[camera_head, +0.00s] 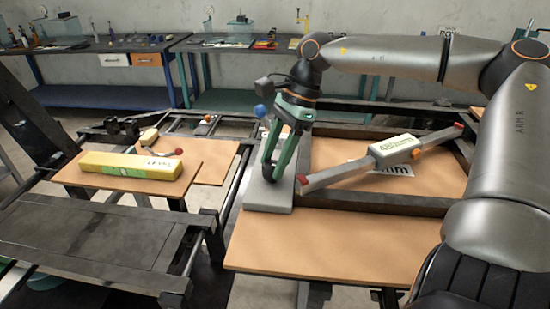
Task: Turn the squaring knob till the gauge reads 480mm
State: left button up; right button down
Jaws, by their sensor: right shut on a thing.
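My right gripper (269,174) comes down steeply over a grey block (270,197) at the frame's left corner. Its green fingers are shut on the squaring knob, which is mostly hidden between the dark fingertips. The gauge (397,148) is a pale box on a diagonal bar with red ends, lying across the frame to the right of the gripper. My left gripper is not in view.
A dark frame (380,204) surrounds the gauge above a brown board (330,244). A printed sheet lies partly under the gauge. Workbenches (110,60) with tools stand along the back wall.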

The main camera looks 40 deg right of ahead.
jog(key=shift+n+g, duration=0.3)
jog(key=shift+n, duration=0.4)
jog(key=shift+c, duration=1.5)
grip_release()
jog(key=v, duration=1.2)
jog(key=shift+d+r, duration=0.15)
jog(key=shift+r, duration=0.1)
